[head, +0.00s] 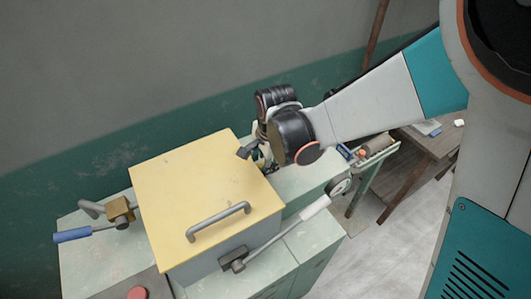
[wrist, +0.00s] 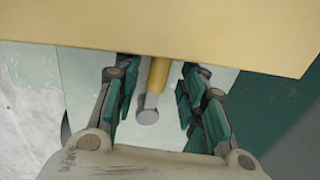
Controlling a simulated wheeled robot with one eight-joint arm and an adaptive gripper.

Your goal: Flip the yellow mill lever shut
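A yellow lever (wrist: 159,72) with a grey faceted end (wrist: 148,109) shows in the wrist view, coming out from below the edge of a yellow box. It lies between the two teal-padded fingers of my gripper (wrist: 158,78), with a gap on each side. The gripper is open. In the head view my gripper (head: 258,156) is at the far right corner of the yellow-topped box (head: 180,185), low beside it. The lever is not clearly visible there, and its inner end is hidden under the box edge in the wrist view.
The box has a grey top handle (head: 218,222). A white-gripped lever (head: 314,207) is at its right side, a blue-gripped lever (head: 73,235) at its left. A red button (head: 137,293) is in front. A wooden table (head: 426,150) stands right; the wall is behind.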

